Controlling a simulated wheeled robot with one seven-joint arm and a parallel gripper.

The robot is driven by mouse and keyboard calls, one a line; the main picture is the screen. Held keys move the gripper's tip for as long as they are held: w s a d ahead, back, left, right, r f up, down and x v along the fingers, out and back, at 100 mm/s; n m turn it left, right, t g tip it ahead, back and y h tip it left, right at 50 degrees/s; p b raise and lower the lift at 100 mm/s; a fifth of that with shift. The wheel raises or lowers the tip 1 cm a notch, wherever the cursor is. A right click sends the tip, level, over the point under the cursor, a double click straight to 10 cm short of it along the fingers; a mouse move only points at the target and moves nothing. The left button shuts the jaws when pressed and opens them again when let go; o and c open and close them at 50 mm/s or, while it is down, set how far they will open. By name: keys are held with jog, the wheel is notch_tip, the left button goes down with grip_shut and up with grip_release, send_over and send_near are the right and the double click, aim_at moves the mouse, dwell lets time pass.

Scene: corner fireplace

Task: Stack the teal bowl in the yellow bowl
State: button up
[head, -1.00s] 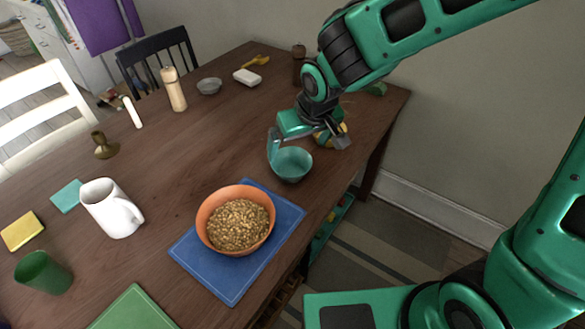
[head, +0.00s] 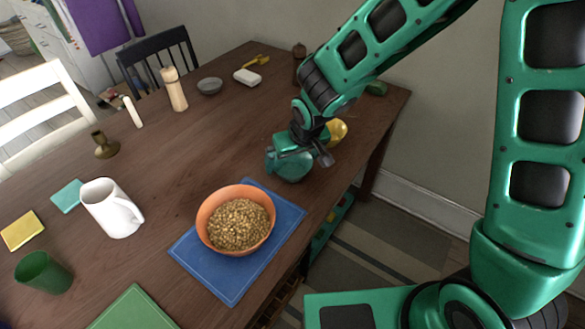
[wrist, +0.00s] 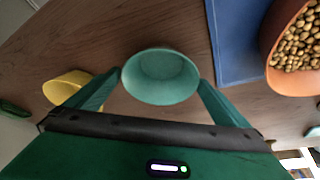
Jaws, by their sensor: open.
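The teal bowl (wrist: 160,76) sits upright on the table between the spread fingers of my gripper (wrist: 155,92) in the wrist view. In the head view the teal bowl (head: 292,166) is largely hidden by my gripper (head: 292,160), which is low over it. My gripper is open, with one finger on each side of the bowl; I cannot tell whether either finger touches it. The yellow bowl (head: 337,131) stands behind my gripper, partly hidden by it. In the wrist view the yellow bowl (wrist: 65,86) is left of the teal one, outside my left finger, and looks empty.
An orange bowl of nuggets (head: 236,222) stands on a blue mat (head: 208,273) in front of the teal bowl. A white pitcher (head: 110,208), green cup (head: 43,272) and candle (head: 174,90) are to the left. The table's right edge is close to the yellow bowl.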

jog(key=shift+f, duration=0.15)
jog(key=c, duration=1.2)
jog(key=shift+w, duration=0.1)
